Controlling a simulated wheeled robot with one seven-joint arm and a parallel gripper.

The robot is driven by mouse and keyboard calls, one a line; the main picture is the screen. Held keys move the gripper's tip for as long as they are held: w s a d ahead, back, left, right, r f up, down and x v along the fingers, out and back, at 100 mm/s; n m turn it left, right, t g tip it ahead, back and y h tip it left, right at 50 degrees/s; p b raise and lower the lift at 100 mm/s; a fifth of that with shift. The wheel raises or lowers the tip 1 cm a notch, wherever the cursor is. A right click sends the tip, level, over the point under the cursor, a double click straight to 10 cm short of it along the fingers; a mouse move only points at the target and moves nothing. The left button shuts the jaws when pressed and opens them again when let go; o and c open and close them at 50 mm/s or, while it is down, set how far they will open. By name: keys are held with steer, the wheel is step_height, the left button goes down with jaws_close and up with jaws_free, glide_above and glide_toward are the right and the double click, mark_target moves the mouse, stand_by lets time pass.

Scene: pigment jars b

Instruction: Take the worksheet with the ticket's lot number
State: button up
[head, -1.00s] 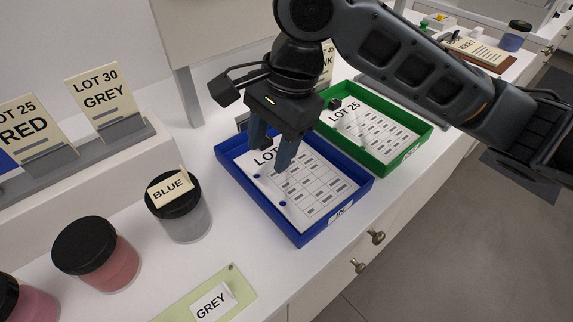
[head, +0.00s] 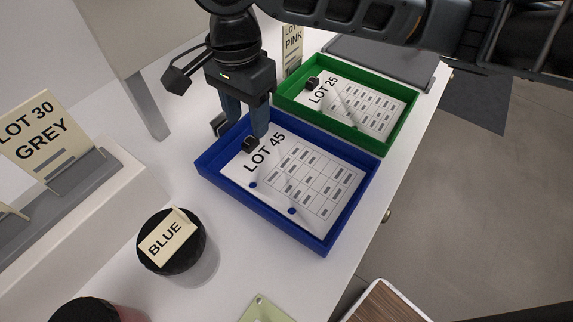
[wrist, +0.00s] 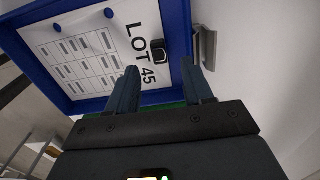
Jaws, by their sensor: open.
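A white worksheet marked LOT 45 (head: 270,178) lies in a blue tray (head: 262,212); a small black clip (head: 249,144) sits at its edge by the lettering. A worksheet marked LOT 25 (head: 335,104) with a similar clip (head: 312,83) lies in a green tray (head: 374,146). My gripper (head: 243,128) is open at the blue tray's far-left edge, close to the clip. In the wrist view my gripper (wrist: 162,72) has its fingers apart, with the clip (wrist: 158,50) ahead between them. I cannot tell its height above the sheet.
A black-lidded jar labelled BLUE (head: 172,245) stands left of the blue tray, and another dark lid (head: 85,310) is cut off below. A LOT card reading PINK (head: 292,45) stands behind the green tray. A pale green board corner (head: 264,310) shows at the bottom.

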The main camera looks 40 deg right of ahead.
mark_target(250, 140)
step_height(250, 140, down, 5)
steer(key=shift+r, duration=0.1)
steer(key=shift+c, duration=0.3)
jaws_close()
